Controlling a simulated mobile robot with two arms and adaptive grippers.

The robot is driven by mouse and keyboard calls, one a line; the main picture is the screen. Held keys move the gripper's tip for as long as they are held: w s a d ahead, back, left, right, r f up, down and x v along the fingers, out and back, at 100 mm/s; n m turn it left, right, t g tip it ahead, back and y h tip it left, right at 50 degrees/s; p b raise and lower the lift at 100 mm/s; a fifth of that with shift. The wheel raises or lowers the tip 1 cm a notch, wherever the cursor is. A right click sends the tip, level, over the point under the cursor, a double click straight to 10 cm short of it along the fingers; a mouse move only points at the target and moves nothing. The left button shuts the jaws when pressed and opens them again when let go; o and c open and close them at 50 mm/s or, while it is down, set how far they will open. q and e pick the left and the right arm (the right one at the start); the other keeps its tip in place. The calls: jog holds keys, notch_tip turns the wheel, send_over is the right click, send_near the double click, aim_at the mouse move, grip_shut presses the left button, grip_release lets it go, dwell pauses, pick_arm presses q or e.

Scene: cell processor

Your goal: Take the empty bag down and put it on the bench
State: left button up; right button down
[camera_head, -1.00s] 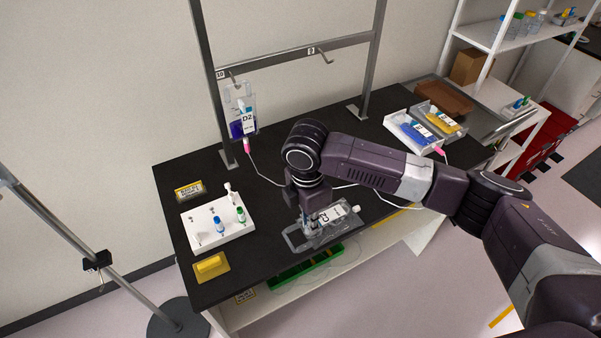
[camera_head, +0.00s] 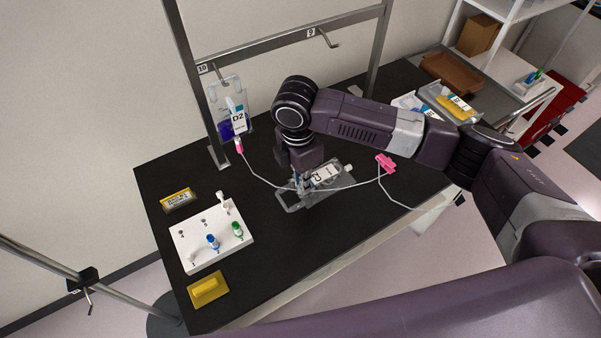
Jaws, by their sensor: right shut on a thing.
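The clear, empty-looking bag labelled C2 (camera_head: 327,178) is flat over the black bench (camera_head: 300,240), near its front middle. Whether it rests fully on the top or just above it, I cannot tell. My right gripper (camera_head: 302,184) points down and is shut on the bag's left part; its fingertips are partly hidden. A thin tube with a pink clamp (camera_head: 385,163) runs over the bench by the bag. The bag labelled D2 (camera_head: 238,118), with purple liquid, hangs from the rack at hook 10. My left gripper is out of view.
Hook 9 (camera_head: 326,38) on the metal rack is empty. A white block with coloured caps (camera_head: 213,236), a yellow pad (camera_head: 207,289) and a small yellow-black box (camera_head: 177,199) occupy the left end. Trays (camera_head: 452,82) stand at the back right.

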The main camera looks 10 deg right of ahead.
aim_at(303, 196)
jog(key=f+b, duration=0.1)
jog(key=s+f+b, duration=0.1)
jog(key=b, duration=0.1)
jog(key=shift+s+f, duration=0.25)
jog(key=shift+s, duration=0.05)
jog(key=shift+w+f+b, duration=0.2)
jog(key=shift+f+b, duration=0.35)
jog(key=shift+b, duration=0.05)
jog(key=shift+w+f+b, duration=0.15)
jog(key=shift+f+b, duration=0.35)
jog(key=shift+b, duration=0.05)
notch_tip(303, 196, down, 2)
jog(key=b, duration=0.3)
jog(key=shift+s+f, duration=0.1)
jog(key=shift+f, duration=0.95)
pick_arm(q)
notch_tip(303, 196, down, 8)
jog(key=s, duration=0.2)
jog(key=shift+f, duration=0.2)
pick_arm(e)
jog(key=c, duration=2)
grip_release()
jog(key=shift+c, duration=0.2)
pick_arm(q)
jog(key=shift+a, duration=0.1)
